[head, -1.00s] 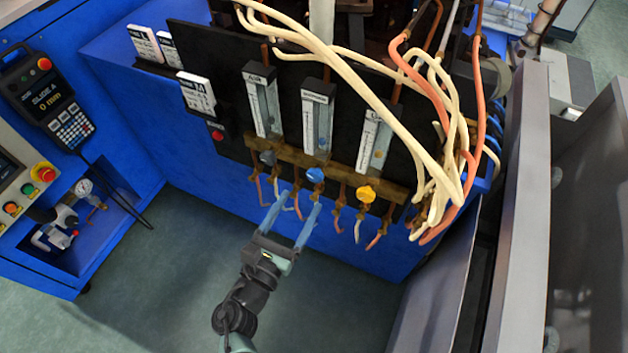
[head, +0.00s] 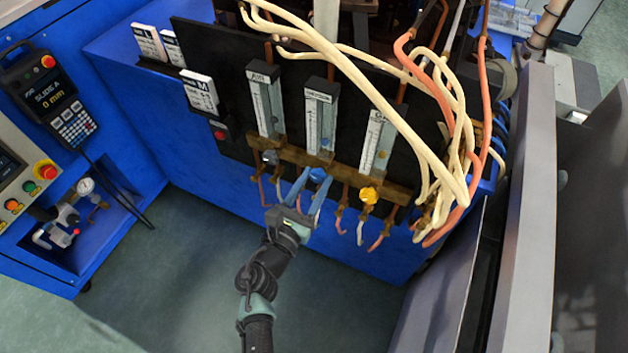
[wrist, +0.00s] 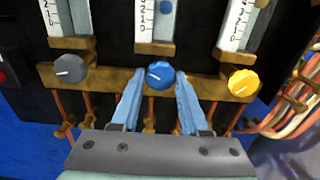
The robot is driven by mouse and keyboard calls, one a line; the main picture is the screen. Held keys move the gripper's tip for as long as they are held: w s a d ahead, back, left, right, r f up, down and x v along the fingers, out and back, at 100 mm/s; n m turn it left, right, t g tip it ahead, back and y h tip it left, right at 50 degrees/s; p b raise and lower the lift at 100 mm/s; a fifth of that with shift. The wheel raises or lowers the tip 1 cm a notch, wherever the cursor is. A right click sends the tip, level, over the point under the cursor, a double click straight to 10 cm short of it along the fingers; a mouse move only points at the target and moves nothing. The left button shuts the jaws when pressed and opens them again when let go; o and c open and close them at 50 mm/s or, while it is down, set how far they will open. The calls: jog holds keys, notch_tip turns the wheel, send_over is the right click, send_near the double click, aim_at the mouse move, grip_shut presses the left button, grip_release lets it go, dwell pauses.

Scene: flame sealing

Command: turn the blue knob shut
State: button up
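The blue knob (head: 317,174) is the middle one of three knobs on a brass bar, below the middle flow meter. In the wrist view the blue knob (wrist: 159,75) carries a short pale mark that lies slanted. My gripper (head: 314,184) is open, its two blue fingers pointing at the panel. In the wrist view my gripper (wrist: 160,84) has one fingertip on each side of the knob. A narrow gap seems to show on both sides, but contact cannot be told for sure.
A grey knob (wrist: 70,68) sits to the left and a yellow knob (wrist: 243,83) to the right on the brass bar (wrist: 108,80). Thin copper pipes hang below. Cream and orange hoses (head: 440,150) crowd the right. The floor in front is clear.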

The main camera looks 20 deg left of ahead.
grip_shut()
jog(key=shift+f+m+b, duration=0.1)
jog(key=shift+m+b, duration=0.2)
jog(key=shift+b, duration=0.05)
jog(key=shift+m+b, duration=0.5)
jog(key=shift+m, duration=0.1)
jog(key=m+b, duration=0.3)
jog(key=m, duration=0.1)
jog(key=shift+f, duration=0.1)
jog(key=m+b, duration=0.3)
jog(key=m, duration=0.1)
jog(key=shift+a+m, duration=0.1)
jog(key=shift+m, duration=0.2)
jog(key=shift+m+b, duration=1)
jog(key=shift+m, duration=0.2)
jog(key=shift+r, duration=0.25)
